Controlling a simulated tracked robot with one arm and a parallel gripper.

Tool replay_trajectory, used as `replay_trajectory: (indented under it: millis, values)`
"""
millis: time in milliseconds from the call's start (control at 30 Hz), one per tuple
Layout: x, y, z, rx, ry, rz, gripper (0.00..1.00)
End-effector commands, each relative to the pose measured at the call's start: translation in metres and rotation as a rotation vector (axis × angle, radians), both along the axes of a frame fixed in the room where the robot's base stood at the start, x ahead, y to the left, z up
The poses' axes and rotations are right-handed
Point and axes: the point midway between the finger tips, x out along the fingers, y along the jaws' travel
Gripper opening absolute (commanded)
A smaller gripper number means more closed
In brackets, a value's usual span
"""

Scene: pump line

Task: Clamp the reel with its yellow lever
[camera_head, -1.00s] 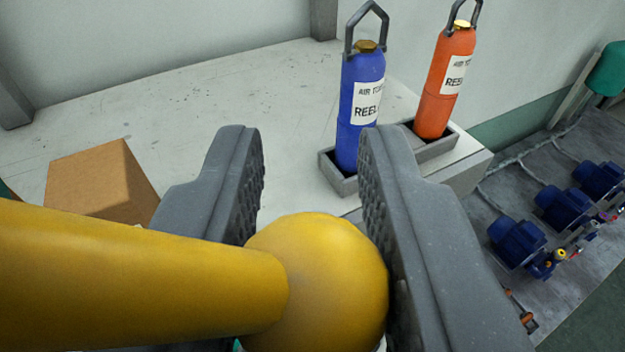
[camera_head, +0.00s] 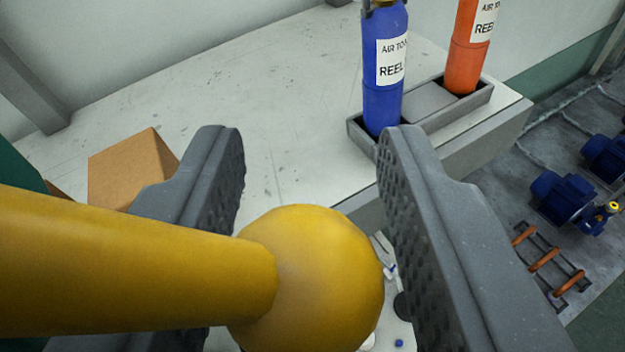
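The yellow lever (camera_head: 120,275) enters from the left edge and ends in a round yellow knob (camera_head: 310,280), large in the foreground. My gripper (camera_head: 308,170) is open, with one grey ridged finger on each side of the knob. The right finger stands apart from the knob, with a visible gap. The lever passes in front of the lower left finger; I cannot tell whether it touches it. The reel itself is not seen; the lever's base lies out of view.
A blue bottle (camera_head: 383,95) and an orange bottle (camera_head: 467,50), both labelled, stand in a grey tray (camera_head: 432,105) on the pale bench (camera_head: 265,85). A cardboard box (camera_head: 125,170) sits at left. Blue pumps (camera_head: 562,198) and an orange-handled rack (camera_head: 545,260) are at lower right.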

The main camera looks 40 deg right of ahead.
Motion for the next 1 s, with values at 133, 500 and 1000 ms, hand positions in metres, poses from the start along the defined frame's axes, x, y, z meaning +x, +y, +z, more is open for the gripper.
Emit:
replay_trajectory:
  millis: [133,500,1000]
  values:
    - [0.0,-0.001,-0.001,0.001,0.001,-0.001,0.46]
    - [-0.006,0.006,0.002,-0.002,-0.002,-0.001,0.46]
    - [-0.058,0.073,0.022,-0.004,-0.004,-0.002,0.46]
